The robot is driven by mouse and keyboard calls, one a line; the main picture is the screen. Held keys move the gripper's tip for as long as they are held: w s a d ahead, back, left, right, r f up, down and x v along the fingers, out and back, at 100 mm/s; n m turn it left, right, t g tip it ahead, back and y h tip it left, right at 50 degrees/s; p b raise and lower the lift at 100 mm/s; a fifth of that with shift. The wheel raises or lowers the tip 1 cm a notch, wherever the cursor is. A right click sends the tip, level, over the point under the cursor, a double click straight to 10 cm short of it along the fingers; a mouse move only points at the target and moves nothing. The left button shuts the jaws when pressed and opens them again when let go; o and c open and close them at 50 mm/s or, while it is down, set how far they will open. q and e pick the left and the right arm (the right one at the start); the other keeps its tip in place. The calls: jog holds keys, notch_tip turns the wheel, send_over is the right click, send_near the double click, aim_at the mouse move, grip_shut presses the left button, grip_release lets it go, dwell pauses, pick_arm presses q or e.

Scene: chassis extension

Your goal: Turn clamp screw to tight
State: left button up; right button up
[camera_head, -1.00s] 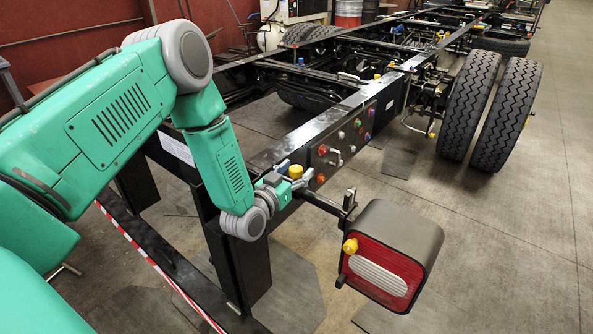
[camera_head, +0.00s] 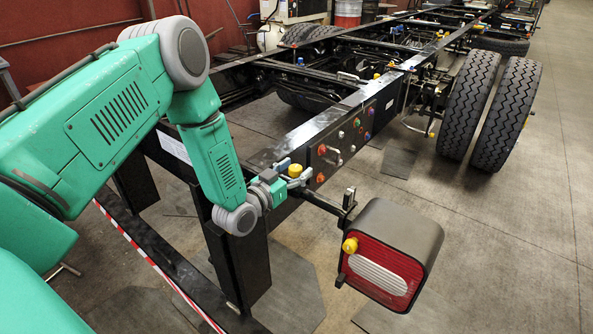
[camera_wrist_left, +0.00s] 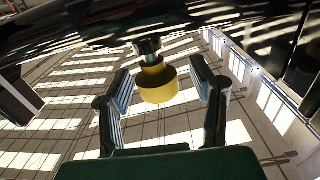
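A yellow clamp screw knob (camera_head: 295,170) sits on a dark shaft near the end of the black chassis rail, behind the tail lamp bracket. In the left wrist view the yellow knob (camera_wrist_left: 157,86) lies between the two fingers, with a visible gap on each side. My left gripper (camera_head: 298,181) is at this knob, and its fingers (camera_wrist_left: 163,84) stand apart. The head view shows the fingers only small, partly merging with the bracket. A second yellow knob (camera_head: 350,245) is on the tail lamp (camera_head: 382,268). My right gripper is not in view.
The black chassis rail (camera_head: 285,149) runs to the back, with several coloured knobs and a small handle on its side. Twin tyres (camera_head: 505,115) stand at the right. A red-and-white striped edge (camera_head: 150,262) runs below my left arm. The floor at right is clear.

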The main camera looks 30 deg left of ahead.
pick_arm(q)
jog(key=shift+s, duration=0.2)
jog(key=s+a, duration=0.1)
jog(key=s, duration=1)
jog(key=shift+s, duration=0.3)
jog(key=shift+a+f, duration=0.1)
